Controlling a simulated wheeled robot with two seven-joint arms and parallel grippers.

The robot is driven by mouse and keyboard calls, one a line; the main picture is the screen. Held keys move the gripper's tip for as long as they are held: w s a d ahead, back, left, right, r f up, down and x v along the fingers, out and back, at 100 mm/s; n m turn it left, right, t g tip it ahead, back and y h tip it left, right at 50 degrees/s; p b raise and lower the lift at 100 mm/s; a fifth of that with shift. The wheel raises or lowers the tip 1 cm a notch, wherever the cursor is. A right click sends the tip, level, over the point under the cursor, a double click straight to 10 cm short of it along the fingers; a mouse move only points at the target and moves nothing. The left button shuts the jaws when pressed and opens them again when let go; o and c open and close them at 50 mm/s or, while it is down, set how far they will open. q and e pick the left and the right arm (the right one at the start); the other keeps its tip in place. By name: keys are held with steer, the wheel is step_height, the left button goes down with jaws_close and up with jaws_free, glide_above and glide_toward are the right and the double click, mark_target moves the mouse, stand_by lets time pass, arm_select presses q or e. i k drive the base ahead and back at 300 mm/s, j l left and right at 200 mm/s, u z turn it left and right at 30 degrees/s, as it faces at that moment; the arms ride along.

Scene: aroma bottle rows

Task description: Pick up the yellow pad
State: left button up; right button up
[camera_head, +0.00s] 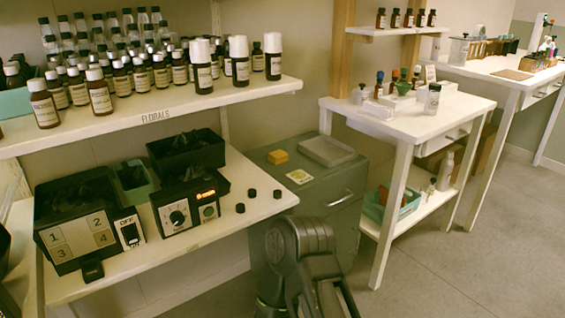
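The yellow pad (278,156) is a small square block lying flat on top of the grey-green cabinet (255,156), near its back left part. A pale yellow card or note (299,177) lies in front of it, apart from it. A dark arm link of mine stands up in front of the cabinet at the bottom middle and hides part of its front. Neither of my grippers shows, so nothing can be seen in them.
A pale tray (327,151) sits right of the pad on the cabinet. A bottle shelf (150,117) overhangs at the upper left. A shelf (262,208) with black devices and several small caps is at the left. A white table (440,121) stands right.

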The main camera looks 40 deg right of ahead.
mark_target(278, 157)
steer(key=l+u, duration=0.15)
steer(key=l, duration=0.4)
steer(key=l+u, duration=0.1)
steer(key=l, duration=0.45)
steer(key=k+l+u, duration=0.15)
steer(key=l, duration=0.4)
steer(key=l+u, duration=0.1)
steer(key=l, duration=0.45)
steer(key=k, duration=0.05)
